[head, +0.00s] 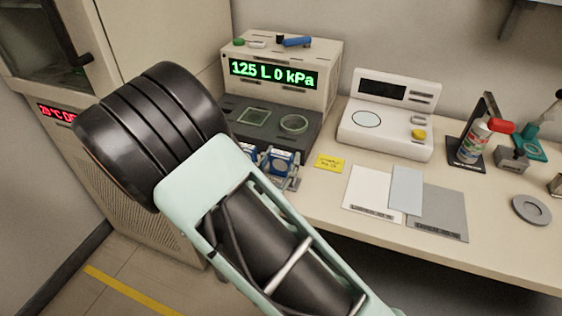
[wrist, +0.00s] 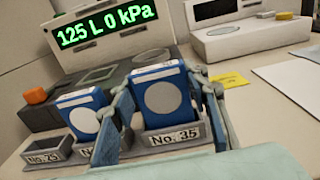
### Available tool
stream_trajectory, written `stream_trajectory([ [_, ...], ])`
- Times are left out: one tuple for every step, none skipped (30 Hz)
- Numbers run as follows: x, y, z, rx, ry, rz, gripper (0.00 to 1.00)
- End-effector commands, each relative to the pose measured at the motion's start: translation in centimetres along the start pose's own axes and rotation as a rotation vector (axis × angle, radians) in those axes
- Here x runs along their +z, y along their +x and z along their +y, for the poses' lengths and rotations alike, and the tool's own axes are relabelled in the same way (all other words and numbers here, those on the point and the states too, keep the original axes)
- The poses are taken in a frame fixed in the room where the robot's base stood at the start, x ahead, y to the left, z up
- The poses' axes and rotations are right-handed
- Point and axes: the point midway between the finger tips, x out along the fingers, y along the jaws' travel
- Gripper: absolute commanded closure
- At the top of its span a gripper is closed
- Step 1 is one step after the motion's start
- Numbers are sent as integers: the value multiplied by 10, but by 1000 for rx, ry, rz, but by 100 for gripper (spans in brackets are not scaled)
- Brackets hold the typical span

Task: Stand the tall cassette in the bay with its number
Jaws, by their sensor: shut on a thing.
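A tall blue cassette (wrist: 160,78) with a grey disc on its face is between the fingers of my gripper (wrist: 166,92), which is shut on it. Its lower end is in or just at the bay marked No. 35 (wrist: 178,147); I cannot tell if it is fully seated. It looks nearly upright. I see no number on the cassette. In the head view the held cassette (head: 281,163) shows beyond my arm, which hides part of the bays.
A grey and beige instrument (head: 325,100) with a green display reading 125 L 0 kPa stands behind the bays. A yellow note (head: 329,163) and flat sheets (head: 374,188) lie to the right.

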Motion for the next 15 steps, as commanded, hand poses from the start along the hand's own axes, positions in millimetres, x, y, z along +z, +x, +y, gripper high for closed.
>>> stream_trajectory([
  [-3,0,0,0,-1,-1,83],
  [-4,0,0,-1,-1,-1,83],
  [-4,0,0,-1,0,-1,83],
  [-4,0,0,-1,0,-1,83],
  [-3,0,0,-1,0,-1,83],
  [-3,0,0,-1,0,-1,83],
  [-3,0,0,-1,0,-1,83],
  [-3,0,0,-1,0,-1,83],
  [-4,0,0,-1,0,-1,83],
  [-4,0,0,-1,0,-1,83],
  [-5,0,0,-1,0,-1,83],
  [-7,0,0,-1,0,-1,83],
  [-8,0,0,-1,0,-1,83],
  [-7,0,0,-1,0,0,56],
  [-7,0,0,-1,0,0,51],
])
